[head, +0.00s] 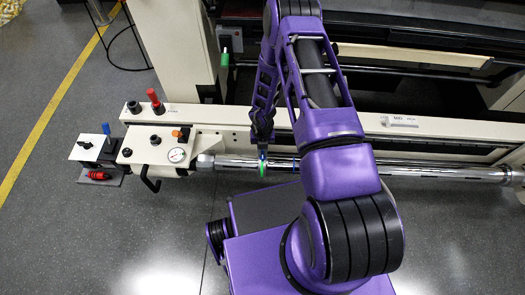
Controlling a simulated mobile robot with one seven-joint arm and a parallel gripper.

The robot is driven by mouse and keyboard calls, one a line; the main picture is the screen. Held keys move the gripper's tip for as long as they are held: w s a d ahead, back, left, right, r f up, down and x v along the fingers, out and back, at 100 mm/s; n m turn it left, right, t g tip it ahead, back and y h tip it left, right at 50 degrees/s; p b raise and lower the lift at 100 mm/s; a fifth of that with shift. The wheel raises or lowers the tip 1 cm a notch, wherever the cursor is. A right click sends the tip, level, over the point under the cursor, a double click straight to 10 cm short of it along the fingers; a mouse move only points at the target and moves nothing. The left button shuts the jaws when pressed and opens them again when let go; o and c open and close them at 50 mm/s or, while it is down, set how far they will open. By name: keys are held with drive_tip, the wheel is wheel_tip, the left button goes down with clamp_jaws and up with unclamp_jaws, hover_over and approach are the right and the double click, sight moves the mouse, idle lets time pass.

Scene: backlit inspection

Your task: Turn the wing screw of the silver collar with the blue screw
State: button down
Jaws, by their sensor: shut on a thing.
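A long silver bar (400,170) runs across the front of the cream machine. A small blue piece, seemingly the blue wing screw (262,154), shows on the bar just under my gripper. The silver collar around it is too small and too covered to make out. My gripper (262,141) points down from above at the bar, left of the middle of the picture. Its jaws are shut at the blue screw; their exact hold is hard to see. A green piece (262,169) shows directly below the blue one, at the bar's front side.
A small side stand (88,151) carries a blue knob. Grey floor is open at left.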

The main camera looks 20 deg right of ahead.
drive_tip(key=n+p, duration=0.1)
drive_tip(key=n, duration=0.6)
drive_tip(key=shift+r, duration=0.1)
drive_tip(key=n+p, duration=0.1)
drive_tip(key=n, duration=0.2)
drive_tip(key=shift+n, duration=0.3)
drive_tip(key=n+p, duration=0.1)
drive_tip(key=n, duration=0.9)
drive_tip(key=shift+n, duration=0.3)
drive_tip(key=n, duration=0.3)
drive_tip(key=shift+n, duration=2.4)
